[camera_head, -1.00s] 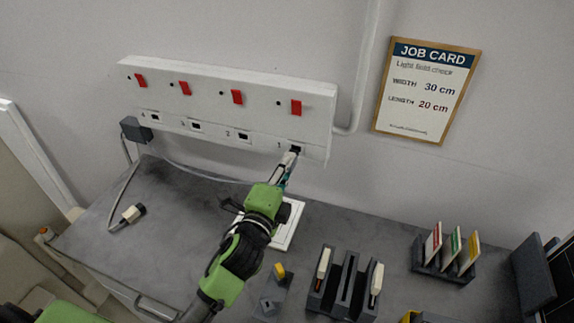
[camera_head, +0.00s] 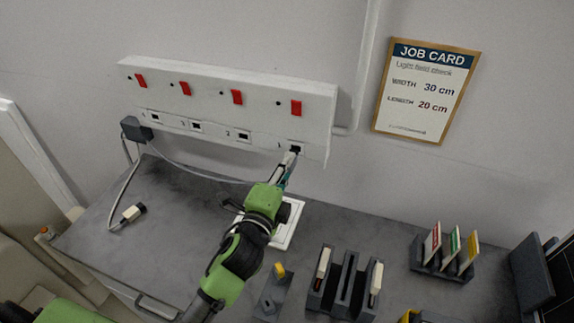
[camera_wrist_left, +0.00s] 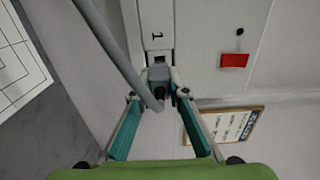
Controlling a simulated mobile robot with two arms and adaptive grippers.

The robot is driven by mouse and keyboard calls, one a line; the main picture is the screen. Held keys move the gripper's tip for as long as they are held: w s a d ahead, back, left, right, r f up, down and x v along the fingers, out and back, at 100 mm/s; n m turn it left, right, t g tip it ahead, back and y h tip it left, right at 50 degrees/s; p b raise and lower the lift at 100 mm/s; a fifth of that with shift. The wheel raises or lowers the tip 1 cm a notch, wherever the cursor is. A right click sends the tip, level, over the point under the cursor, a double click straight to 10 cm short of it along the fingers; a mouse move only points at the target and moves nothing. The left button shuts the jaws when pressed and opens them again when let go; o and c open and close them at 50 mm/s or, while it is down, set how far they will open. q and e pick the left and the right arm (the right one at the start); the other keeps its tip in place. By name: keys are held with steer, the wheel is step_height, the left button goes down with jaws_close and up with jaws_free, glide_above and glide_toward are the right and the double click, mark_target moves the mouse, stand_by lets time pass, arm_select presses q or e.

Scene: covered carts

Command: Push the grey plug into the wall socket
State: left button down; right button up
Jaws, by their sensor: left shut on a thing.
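The white socket strip (camera_head: 215,98) is on the wall, with several numbered sockets under red switches. My left gripper (camera_head: 291,158) is at the socket marked 1 (camera_head: 296,149) at the strip's right end. In the left wrist view, the gripper (camera_wrist_left: 159,90) is shut on the grey plug (camera_wrist_left: 159,84), with a fingertip on each side. The plug's front is right at the dark opening of socket 1 (camera_wrist_left: 159,58); how deep it sits I cannot tell. A grey cable (camera_wrist_left: 112,45) runs from the plug across the wrist view. My right gripper is not in view.
Another connector with a cable (camera_head: 132,213) lies on the grey bench (camera_head: 175,205) at left. A white framed panel (camera_head: 287,226) lies under my arm. Dark holders (camera_head: 344,287) and a card rack (camera_head: 444,261) stand at right. A job card (camera_head: 427,90) hangs on the wall.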

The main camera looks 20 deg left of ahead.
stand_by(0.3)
arm_select(q)
steer(key=shift+w, duration=1.65)
steer(key=c, duration=1.9)
jaws_free()
steer(key=s, duration=1.2)
steer(key=shift+a, duration=0.15)
steer(key=shift+f, duration=0.1)
